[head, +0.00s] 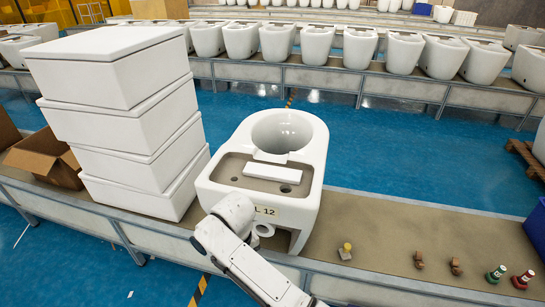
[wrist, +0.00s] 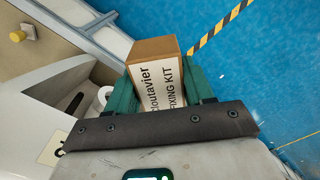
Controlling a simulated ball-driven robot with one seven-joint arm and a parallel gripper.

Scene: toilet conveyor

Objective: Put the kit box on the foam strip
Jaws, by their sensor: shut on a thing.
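The kit box (wrist: 158,82) is a brown cardboard box with a white label reading "FIXING KIT". My gripper (wrist: 162,78) is shut on it, with a green finger on each side, in the wrist view. Blue floor and a yellow-black floor line show beyond the box. In the head view my arm's end is at the near side of a white toilet (head: 225,180); the fingers and box are hidden there. A white flat strip (head: 272,172), seemingly the foam strip, lies in the toilet's grey-brown recess with nothing on it.
The toilet stands on a conveyor (head: 385,240). A tall stack of white boxes (head: 120,110) stands to its left, beside an open carton (head: 45,158). A yellow-topped piece (head: 345,250), brown fittings (head: 418,259) and green and red items (head: 496,274) stand at right.

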